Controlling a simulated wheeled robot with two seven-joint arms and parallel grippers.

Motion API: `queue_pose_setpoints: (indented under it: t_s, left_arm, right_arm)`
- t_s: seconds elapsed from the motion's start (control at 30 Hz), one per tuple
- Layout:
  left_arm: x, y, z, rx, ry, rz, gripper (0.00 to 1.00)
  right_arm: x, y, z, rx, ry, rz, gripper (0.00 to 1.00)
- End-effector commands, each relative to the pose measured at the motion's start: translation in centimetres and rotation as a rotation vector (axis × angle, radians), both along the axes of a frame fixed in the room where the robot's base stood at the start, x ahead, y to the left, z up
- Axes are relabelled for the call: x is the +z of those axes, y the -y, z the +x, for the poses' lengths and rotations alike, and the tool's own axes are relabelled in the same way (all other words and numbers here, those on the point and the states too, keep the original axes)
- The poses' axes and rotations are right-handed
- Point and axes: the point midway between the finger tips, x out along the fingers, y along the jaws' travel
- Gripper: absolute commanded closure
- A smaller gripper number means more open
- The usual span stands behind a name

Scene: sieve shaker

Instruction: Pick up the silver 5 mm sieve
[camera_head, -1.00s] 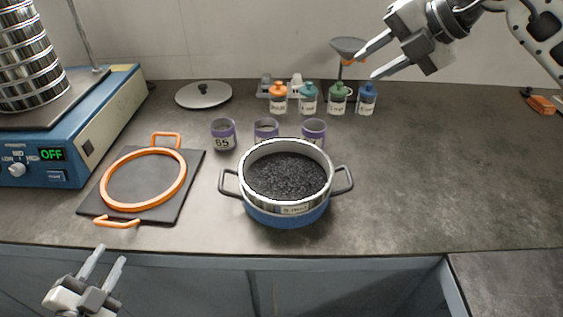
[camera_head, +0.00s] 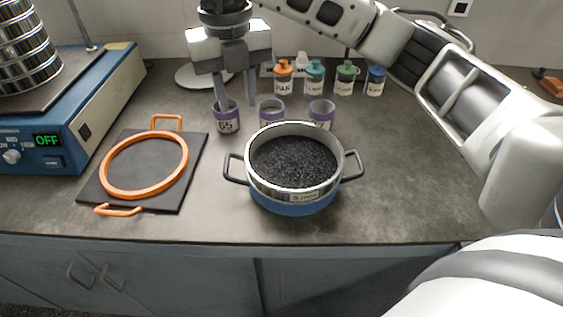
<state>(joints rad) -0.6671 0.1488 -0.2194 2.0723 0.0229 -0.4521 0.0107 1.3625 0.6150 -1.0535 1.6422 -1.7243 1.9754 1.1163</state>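The silver sieve (camera_head: 268,187), with a label on its front, sits in a blue pot (camera_head: 292,209) with two dark side handles in the middle of the counter. It is filled with dark granules. My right gripper (camera_head: 238,105) is at the top, fingers pointing down and apart, with nothing between them. It is behind and to the left of the sieve, clear of it. Its left fingertip overlaps the cup marked 65 (camera_head: 227,123) in the picture; I cannot tell whether they touch. My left gripper is out of view.
An orange ring frame (camera_head: 112,187) lies on a dark plate at left, beside the blue shaker base (camera_head: 88,112) with its stack of sieves (camera_head: 22,55). Two more purple-banded cups and several small bottles (camera_head: 314,80) stand behind the pot. My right arm crosses the right side.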

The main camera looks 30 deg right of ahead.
Motion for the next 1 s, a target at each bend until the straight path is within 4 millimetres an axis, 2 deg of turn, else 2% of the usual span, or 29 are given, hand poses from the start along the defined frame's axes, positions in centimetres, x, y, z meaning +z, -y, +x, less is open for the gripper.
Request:
queue_pose_setpoints:
  t_s: [0.17, 0.5, 0.6, 0.87, 1.0]
  left_arm:
    - [0.1, 0.0, 0.0, -0.001, 0.001, 0.003, 0.68]
    - [0.4, -0.2, 0.0, -0.001, -0.001, 0.011, 0.68]
    - [0.4, -0.2, 0.0, -0.002, -0.003, 0.011, 0.68]
    - [0.7, -0.3, -0.1, -0.001, -0.005, 0.014, 0.68]
    - [1.2, -0.3, -0.1, 0.000, -0.003, 0.016, 0.68]
  right_arm:
    - [-1.2, 0.0, 0.0, 0.000, -0.004, 0.000, 0.69]
    - [-8.2, 0.0, 0.0, 0.002, -0.002, 0.000, 0.69]
    - [-9.6, -0.1, 0.1, 0.001, -0.001, 0.002, 0.69]
    - [-11.5, 0.1, 0.1, 0.001, -0.001, 0.000, 0.69]
    - [-13.6, 0.4, 0.2, -0.001, -0.003, 0.000, 0.69]
